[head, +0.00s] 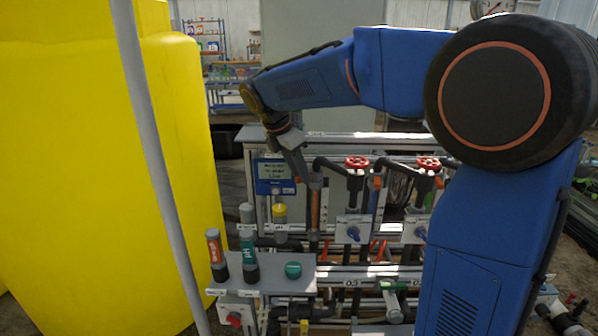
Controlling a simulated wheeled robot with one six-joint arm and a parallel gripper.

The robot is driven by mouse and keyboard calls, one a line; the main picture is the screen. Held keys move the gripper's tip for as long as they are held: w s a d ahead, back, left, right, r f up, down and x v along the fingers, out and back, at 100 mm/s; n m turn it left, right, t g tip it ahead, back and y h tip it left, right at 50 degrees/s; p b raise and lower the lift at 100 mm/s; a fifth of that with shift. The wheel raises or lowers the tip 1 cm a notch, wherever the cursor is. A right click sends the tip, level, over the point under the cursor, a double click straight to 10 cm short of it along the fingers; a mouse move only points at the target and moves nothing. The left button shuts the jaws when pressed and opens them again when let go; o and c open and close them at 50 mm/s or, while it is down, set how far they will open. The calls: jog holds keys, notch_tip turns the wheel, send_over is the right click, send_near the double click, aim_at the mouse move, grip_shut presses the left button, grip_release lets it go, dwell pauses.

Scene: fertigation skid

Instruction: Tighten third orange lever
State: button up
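My gripper (303,178) reaches down at the left end of the pipe skid, just right of the blue controller. A small orange piece (298,179) shows right at its fingertips, mostly hidden by them. I cannot tell whether the fingers touch it or are closed on it. A second orange lever (377,183) stands on the pipework below the left red handwheel. A third orange lever (439,182) shows below the right red handwheel, close to my arm's edge. Parts of the skid to the right are hidden behind my arm.
A blue controller with a screen (275,174) is left of my gripper. Red handwheels (357,162) (429,163) stand on the pipes. A grey shelf (275,283) holds probes and a green cap. A large yellow tank (100,180) and a grey pole (155,150) bound the left.

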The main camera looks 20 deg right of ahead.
aim_at(314, 175)
jog(key=shift+c, duration=0.7)
grip_shut()
jog(key=shift+s, duration=0.15)
jog(key=shift+s+d+n+t+y, duration=0.35)
jog(key=shift+s+d+n+t, duration=0.15)
jog(key=shift+n, duration=0.95)
jog(key=shift+s+d+n+t+y, duration=0.3)
jog(key=shift+s+d+n+t, duration=0.25)
jog(key=shift+n, duration=0.95)
jog(key=shift+s+d+n+t+y, duration=0.4)
jog(key=shift+s+n, duration=0.2)
jog(key=shift+n, duration=0.85)
jog(key=shift+d, duration=0.1)
